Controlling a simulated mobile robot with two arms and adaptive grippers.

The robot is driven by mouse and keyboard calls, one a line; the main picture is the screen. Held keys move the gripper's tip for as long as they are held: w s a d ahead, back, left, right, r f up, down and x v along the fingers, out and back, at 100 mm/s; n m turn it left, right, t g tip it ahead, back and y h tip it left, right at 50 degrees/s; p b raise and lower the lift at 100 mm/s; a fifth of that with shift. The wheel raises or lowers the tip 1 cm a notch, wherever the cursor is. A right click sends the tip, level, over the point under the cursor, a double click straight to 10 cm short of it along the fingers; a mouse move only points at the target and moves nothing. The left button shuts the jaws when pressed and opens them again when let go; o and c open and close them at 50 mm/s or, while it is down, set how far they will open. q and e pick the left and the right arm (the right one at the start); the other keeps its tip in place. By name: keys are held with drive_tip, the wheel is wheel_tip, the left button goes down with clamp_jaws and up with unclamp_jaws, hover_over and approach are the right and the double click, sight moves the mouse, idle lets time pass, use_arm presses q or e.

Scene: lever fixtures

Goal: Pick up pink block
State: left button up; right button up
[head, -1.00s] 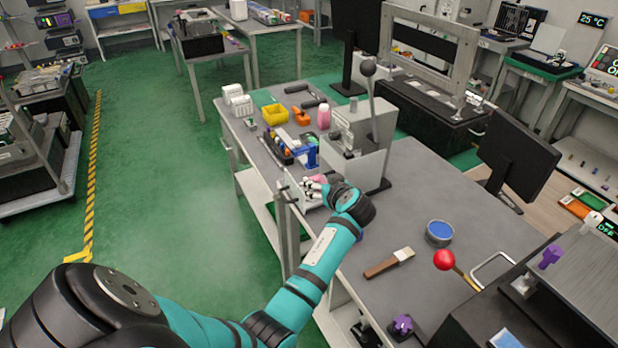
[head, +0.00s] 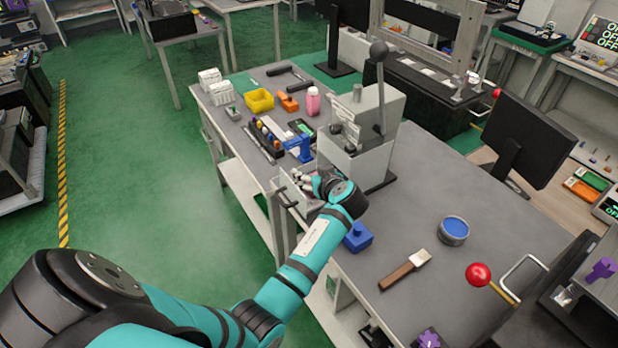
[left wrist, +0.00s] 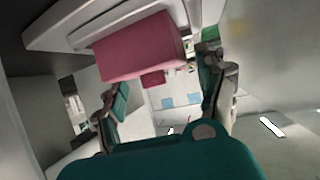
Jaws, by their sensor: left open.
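The pink block (left wrist: 140,46) shows large in the left wrist view, above and beyond the fingers, in the upper middle. My left gripper (left wrist: 168,98) is open, with one finger on each side of the picture; the space between the fingertips looks empty. In the head view my left gripper (head: 303,180) reaches into a pale open drawer or bin (head: 288,190) at the bench's edge, below the grey lever machine (head: 362,130). There the gripper and wrist mostly hide the block. I cannot tell whether a finger touches it. My right gripper is not in view.
Pale walls stand close on both sides in the left wrist view. On the bench are a blue knobbed block (head: 358,238), a brush (head: 405,270), a round blue-topped tin (head: 453,230), a red ball lever (head: 478,274), a yellow bin (head: 259,101) and a pink bottle (head: 313,101).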

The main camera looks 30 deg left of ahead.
use_arm(q)
drive_tip(key=shift+s+d+r, duration=0.1)
drive_tip(key=shift+d+r, duration=0.05)
drive_tip(key=shift+d, duration=0.05)
drive_tip(key=shift+s+d+r, duration=0.25)
drive_tip(key=shift+d+r, duration=0.05)
drive_tip(key=shift+d, duration=0.2)
drive_tip(key=c, duration=0.7)
drive_tip(key=shift+a+f, duration=0.1)
drive_tip(key=shift+c, duration=2.4)
clamp_jaws()
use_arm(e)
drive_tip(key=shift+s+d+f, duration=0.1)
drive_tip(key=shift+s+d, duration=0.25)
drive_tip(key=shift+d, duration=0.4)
